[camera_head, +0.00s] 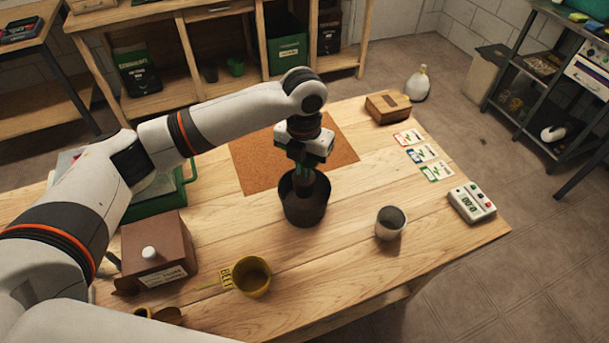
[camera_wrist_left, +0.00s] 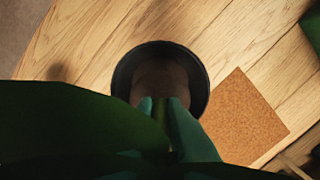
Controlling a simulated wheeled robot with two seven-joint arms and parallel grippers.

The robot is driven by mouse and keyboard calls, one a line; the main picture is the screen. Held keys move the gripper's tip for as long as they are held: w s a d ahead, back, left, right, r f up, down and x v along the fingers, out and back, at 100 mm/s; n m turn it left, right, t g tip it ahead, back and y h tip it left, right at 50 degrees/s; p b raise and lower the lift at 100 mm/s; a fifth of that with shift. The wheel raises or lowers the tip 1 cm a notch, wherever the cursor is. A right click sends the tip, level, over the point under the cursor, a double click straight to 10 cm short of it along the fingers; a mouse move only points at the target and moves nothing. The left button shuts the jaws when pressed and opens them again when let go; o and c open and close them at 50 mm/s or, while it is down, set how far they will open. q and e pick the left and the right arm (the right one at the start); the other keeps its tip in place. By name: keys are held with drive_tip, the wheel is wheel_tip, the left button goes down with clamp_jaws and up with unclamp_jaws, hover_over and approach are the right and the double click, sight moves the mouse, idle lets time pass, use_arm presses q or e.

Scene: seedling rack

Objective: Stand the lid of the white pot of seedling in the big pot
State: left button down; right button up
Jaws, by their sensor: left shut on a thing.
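The big pot (camera_head: 304,212) is dark and round and stands upright near the middle of the table. It also shows in the left wrist view (camera_wrist_left: 205,85), seen from above with brown inside. My left gripper (camera_head: 305,180) points straight down into its mouth. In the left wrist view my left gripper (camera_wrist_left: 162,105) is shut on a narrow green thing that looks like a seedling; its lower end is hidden. Large dark green shapes fill the bottom of that view. The white pot (camera_head: 390,224) stands upright to the right, dark inside. No separate lid can be made out. My right gripper is not in view.
A cork mat (camera_head: 255,165) lies behind the big pot. A yellow pot (camera_head: 252,278) and a brown box (camera_head: 160,250) stand in front to the left. Seed cards (camera_head: 422,153), a timer (camera_head: 471,203) and a wooden box (camera_head: 388,107) are at the right. The table's front right is clear.

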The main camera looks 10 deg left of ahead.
use_arm(q)
drive_tip(key=f, duration=0.4)
drive_tip(key=shift+w+f+p, duration=0.25)
drive_tip(key=shift+f+p, duration=0.05)
drive_tip(key=shift+p, duration=0.05)
drive_tip(key=shift+s+r, duration=0.1)
drive_tip(key=c, duration=1.9)
unclamp_jaws()
drive_tip(key=shift+f, duration=0.25)
drive_tip(key=shift+c, duration=0.2)
drive_tip(key=o, duration=0.5)
drive_tip(key=shift+c, duration=0.2)
drive_tip(key=shift+r, duration=0.1)
wheel_tip(320, 180, up, 12)
drive_tip(key=shift+r+b, duration=0.15)
drive_tip(key=shift+b, duration=1.05)
